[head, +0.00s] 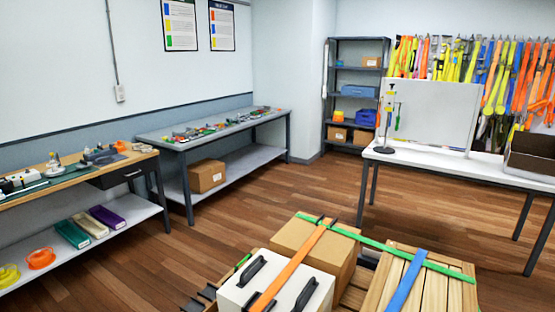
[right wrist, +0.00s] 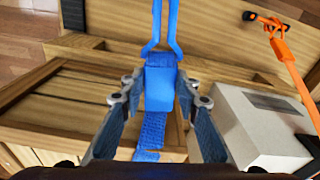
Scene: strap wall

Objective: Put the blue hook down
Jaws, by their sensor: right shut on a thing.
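In the right wrist view my right gripper (right wrist: 159,86) is shut on the blue hook (right wrist: 159,75), with one finger on each side of its blue block. The two blue prongs of the hook point up the picture, in front of wooden boards. Blue webbing hangs below the block, over a wooden crate (right wrist: 65,110). In the head view a blue strap (head: 405,282) lies across the slatted wooden crate (head: 440,287). I cannot tell whether the hook touches the wood. The hook and my right gripper do not show in the head view. My left gripper is in neither view.
A white case (head: 280,284) and a cardboard box (head: 320,245) stand beside the crate, under an orange strap (head: 290,265) and a green strap (head: 385,247). In the right wrist view an orange strap (right wrist: 285,60) ends in a dark hook. Open wooden floor (head: 230,225) lies beyond.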

